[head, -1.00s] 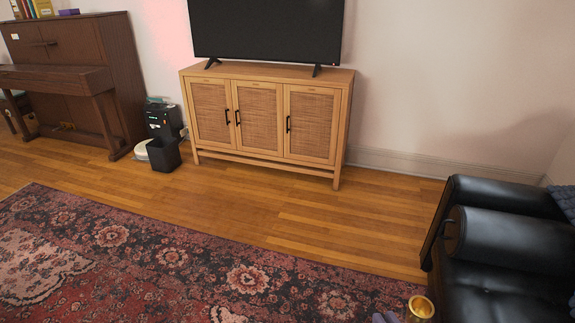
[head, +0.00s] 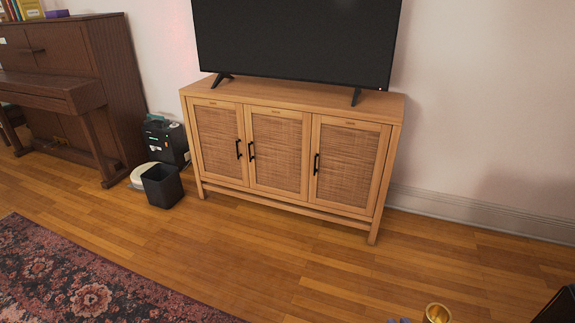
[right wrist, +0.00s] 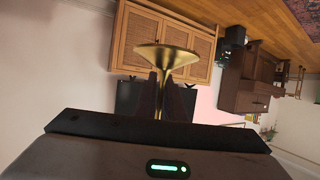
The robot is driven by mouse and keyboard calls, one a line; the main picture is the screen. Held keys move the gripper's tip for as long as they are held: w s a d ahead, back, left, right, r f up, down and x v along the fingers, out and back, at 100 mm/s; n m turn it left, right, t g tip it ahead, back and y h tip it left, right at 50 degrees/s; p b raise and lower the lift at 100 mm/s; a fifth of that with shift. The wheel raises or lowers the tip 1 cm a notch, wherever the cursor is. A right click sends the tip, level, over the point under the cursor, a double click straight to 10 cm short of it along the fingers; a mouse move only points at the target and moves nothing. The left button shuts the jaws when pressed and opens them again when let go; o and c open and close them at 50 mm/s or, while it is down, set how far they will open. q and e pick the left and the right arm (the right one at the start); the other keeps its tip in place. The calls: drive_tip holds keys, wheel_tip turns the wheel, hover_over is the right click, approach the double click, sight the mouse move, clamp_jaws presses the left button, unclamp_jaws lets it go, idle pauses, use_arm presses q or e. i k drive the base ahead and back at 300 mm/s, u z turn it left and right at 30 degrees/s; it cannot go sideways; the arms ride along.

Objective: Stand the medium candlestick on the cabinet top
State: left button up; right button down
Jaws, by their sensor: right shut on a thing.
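The wooden cabinet (head: 290,150) with woven door panels stands against the wall ahead, and its top (head: 290,94) carries a television. A gold candlestick shows only by its round end (head: 437,313) at the bottom edge of the head view. In the right wrist view the brass candlestick (right wrist: 165,57) has a flared end and a thin stem. My right gripper (right wrist: 163,98) is shut on the stem. Its fingers barely show in the head view. The cabinet (right wrist: 198,45) appears upside down behind it in the wrist view. My left gripper is not in view.
The television (head: 300,40) stands on two black feet on the cabinet. A dark bin (head: 162,186) and a black box (head: 166,141) sit left of the cabinet, beside a piano (head: 75,85). Bare wooden floor lies in front; a patterned rug (head: 80,280) is at lower left.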

sight(276, 97)
drive_tip(key=i, duration=1.15)
drive_tip(key=u, duration=0.9)
drive_tip(key=i, duration=2.1)
drive_tip(key=z, duration=0.65)
